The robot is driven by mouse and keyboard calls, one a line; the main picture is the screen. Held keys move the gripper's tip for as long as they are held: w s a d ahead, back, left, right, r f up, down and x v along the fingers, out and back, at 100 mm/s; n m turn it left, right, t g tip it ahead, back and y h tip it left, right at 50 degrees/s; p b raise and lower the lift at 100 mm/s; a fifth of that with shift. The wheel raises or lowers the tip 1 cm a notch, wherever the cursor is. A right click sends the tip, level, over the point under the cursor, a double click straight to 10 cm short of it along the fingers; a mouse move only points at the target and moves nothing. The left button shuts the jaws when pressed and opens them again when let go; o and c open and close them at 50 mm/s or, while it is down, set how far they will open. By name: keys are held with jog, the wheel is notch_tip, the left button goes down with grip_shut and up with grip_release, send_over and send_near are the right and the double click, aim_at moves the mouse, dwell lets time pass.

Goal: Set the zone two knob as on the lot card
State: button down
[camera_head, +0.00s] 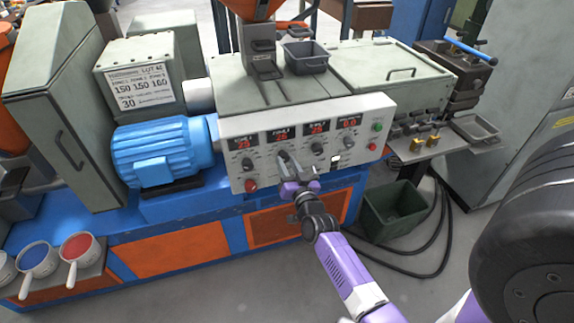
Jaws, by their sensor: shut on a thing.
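The control panel (215,150) is on the front of the blue and orange machine, with a row of red displays above a row of dark knobs. My gripper (285,159) is at the second knob from the left, under the second display (281,136). It is shut on that knob, the zone two knob, which its fingers mostly hide, so the pointer cannot be read. The lot card (141,87) is on the grey box at the upper left. Its figures look like 150, 150, 160, with 30 below.
The first knob (247,164) and third knob (317,148) flank my gripper closely. A red button (251,185) is at the lower left of the panel. A green bin (395,212) stands on the floor at the right, beside black cables.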

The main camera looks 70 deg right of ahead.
jog(key=shift+m, duration=0.4)
jog(key=c, duration=1)
grip_release()
jog(key=shift+c, duration=0.2)
jog(key=v, duration=0.8)
jog(key=shift+p, duration=0.45)
jog(key=shift+d, duration=0.1)
